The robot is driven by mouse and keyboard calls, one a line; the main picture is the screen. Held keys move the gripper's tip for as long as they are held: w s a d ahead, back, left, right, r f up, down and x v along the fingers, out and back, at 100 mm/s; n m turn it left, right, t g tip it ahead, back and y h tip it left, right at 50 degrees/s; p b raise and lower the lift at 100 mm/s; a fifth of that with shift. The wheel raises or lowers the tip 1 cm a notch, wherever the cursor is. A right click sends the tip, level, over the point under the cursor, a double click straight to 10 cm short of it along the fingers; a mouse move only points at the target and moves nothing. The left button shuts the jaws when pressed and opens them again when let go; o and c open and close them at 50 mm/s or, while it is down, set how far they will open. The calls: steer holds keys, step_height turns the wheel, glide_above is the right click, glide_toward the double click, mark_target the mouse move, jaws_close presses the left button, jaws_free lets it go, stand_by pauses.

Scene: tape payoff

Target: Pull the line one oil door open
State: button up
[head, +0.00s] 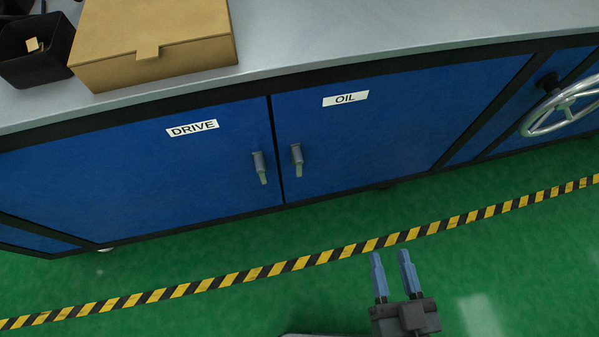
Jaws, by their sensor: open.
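The oil door (390,120) is a blue panel with a white label reading OIL, and it looks shut. Its grey handle (297,160) is upright at the door's left edge, close to the seam with the drive door. My gripper (392,256) is at the lower right of the head view, with two blue fingers parallel and apart. It is open and empty, below and to the right of the handle and well apart from it.
The drive door (130,175), with its own grey handle (260,168), is left of the oil door. A cardboard box (150,45) and a black bin (38,60) stand on the grey top. A handwheel (565,105) juts out at right. Hazard tape (300,262) crosses the clear green floor.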

steer(key=w+a+f+n+y+b, duration=0.1)
steer(key=w+a+f+y+b, duration=0.1)
steer(key=w+a+f+b, duration=0.65)
steer(key=n, duration=0.1)
glide_toward(300, 170)
steer(key=x, duration=0.4)
steer(key=shift+t+y, duration=0.3)
steer(key=shift+t, duration=0.1)
steer(key=b+x, duration=0.1)
steer(key=x, duration=0.5)
steer(key=shift+w+a+f, duration=0.1)
steer(key=shift+w+f, duration=0.05)
steer(key=shift+w, duration=0.1)
jaws_close()
